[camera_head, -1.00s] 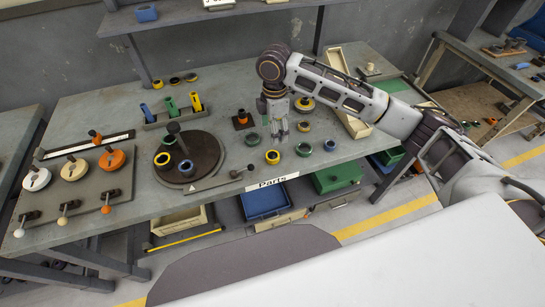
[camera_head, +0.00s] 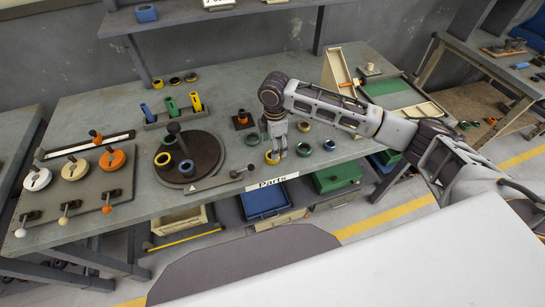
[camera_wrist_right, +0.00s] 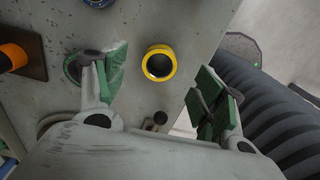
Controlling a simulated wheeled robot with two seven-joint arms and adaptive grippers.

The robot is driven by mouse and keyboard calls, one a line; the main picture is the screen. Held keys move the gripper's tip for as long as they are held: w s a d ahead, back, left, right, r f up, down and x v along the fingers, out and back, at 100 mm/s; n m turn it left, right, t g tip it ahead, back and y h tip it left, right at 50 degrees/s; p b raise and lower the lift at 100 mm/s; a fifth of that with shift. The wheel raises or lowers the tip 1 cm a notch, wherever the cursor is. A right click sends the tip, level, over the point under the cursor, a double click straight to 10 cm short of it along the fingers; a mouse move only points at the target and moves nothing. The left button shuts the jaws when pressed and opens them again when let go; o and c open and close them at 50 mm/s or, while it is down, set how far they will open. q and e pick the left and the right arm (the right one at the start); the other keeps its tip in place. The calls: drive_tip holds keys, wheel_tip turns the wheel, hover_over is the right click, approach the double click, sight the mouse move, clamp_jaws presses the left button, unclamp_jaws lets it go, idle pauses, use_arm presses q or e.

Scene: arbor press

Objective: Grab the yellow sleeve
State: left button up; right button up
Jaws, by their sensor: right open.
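A yellow sleeve (camera_head: 270,158) stands near the table's front edge, just above the Parts label. In the head view my right gripper (camera_head: 276,153) is directly over it and partly hides it. In the right wrist view the sleeve (camera_wrist_right: 150,72) is a yellow ring with a dark inside, seen between the spread fingers. My right gripper (camera_wrist_right: 161,82) is open and empty, with green pads on both sides of the sleeve. I see no contact with it. My left gripper is not in view.
A green ring (camera_wrist_right: 71,67) lies close by the left finger in the wrist view. A dark turntable (camera_head: 207,150) with rings is to the left. A rack (camera_head: 172,118) holds coloured sleeves behind it.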

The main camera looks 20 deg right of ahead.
drive_tip(key=shift+f, duration=0.1)
drive_tip(key=shift+d+f+p, duration=0.1)
drive_tip(key=shift+f+p, duration=0.3)
drive_tip(key=shift+f, duration=2.1)
drive_tip(key=shift+s, duration=0.1)
drive_tip(key=c, duration=1.2)
